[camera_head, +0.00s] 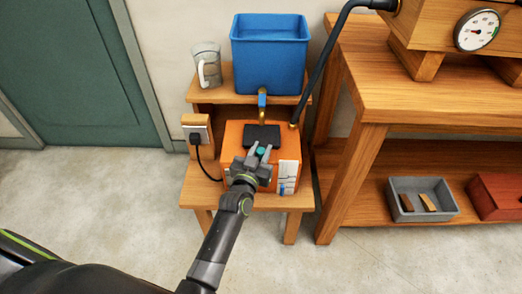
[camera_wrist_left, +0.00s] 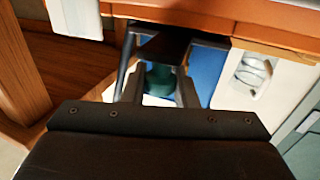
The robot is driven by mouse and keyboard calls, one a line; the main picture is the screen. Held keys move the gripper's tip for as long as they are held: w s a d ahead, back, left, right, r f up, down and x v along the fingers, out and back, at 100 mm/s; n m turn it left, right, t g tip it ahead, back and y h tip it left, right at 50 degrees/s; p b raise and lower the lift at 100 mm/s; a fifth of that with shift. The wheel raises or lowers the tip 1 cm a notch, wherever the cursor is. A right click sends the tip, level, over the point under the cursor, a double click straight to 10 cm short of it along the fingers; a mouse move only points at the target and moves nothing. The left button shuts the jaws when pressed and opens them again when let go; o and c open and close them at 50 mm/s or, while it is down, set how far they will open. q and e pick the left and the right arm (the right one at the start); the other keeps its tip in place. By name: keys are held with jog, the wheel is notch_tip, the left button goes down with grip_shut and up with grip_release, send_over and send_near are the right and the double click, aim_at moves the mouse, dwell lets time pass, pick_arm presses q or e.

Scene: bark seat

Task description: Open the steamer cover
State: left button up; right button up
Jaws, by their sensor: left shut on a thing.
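An orange steamer box (camera_head: 234,140) sits on the lower step of a wooden stand, with a black cover (camera_head: 262,134) on its top. The cover looks closed. My left gripper (camera_head: 259,153) reaches over the front of the box and is shut on a teal knob (camera_head: 262,150) at the near side of the cover. In the left wrist view the teal knob (camera_wrist_left: 159,79) is between the two fingers, and part of it is hidden by them. My right gripper is in neither view.
A black hose (camera_head: 322,65) runs up toward the wooden bench (camera_head: 440,92) on the right. A grey tray (camera_head: 422,205) is on its lower shelf. The floor at left is clear.

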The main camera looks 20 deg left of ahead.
pick_arm(q)
jog(key=shift+a, duration=0.1)
grip_shut()
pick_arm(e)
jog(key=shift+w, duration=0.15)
